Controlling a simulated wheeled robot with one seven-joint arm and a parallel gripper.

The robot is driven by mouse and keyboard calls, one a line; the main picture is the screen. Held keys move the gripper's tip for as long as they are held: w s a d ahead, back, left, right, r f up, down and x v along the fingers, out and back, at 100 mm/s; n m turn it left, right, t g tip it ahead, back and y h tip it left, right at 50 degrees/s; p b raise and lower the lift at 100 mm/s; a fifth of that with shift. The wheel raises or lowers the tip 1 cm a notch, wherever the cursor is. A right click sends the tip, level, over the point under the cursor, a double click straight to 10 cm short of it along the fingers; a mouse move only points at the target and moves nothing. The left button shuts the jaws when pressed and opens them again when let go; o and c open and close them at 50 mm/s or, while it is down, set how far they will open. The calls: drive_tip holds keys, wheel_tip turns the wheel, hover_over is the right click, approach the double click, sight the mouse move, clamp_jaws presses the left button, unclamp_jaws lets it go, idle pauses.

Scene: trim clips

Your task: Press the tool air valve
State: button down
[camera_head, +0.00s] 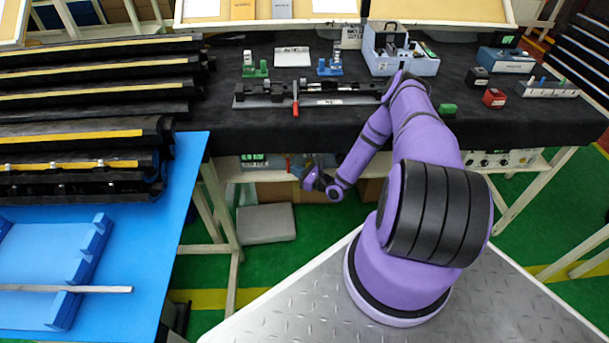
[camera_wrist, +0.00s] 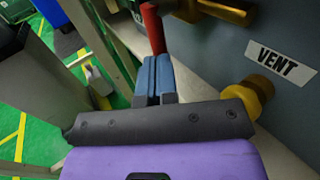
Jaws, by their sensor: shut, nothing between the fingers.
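The wrist view shows a red lever handle (camera_wrist: 152,28) at the top, beside a grey panel (camera_wrist: 225,60) with brass fittings (camera_wrist: 258,88) and a label reading VENT. No label naming the tool air valve is readable, so I cannot tell for certain that the red lever belongs to it. My gripper (camera_wrist: 154,60) is shut and empty, its blue fingers side by side, tips right at the lower end of the red lever. Whether they touch it I cannot tell. In the head view my gripper (camera_head: 308,182) is below the black bench top, near the lower shelf.
The black-covered bench (camera_head: 210,140) overhangs my gripper and carries a clamp fixture with a red handle, a blue-grey toolbox (camera_head: 400,65) and small blocks. A bench leg (camera_head: 225,235) and a grey case (camera_head: 266,223) are to the left. A blue table (camera_head: 150,230) stands further left.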

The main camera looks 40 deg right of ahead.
drive_tip(key=shift+w+a, duration=0.1)
drive_tip(key=shift+w, duration=0.15)
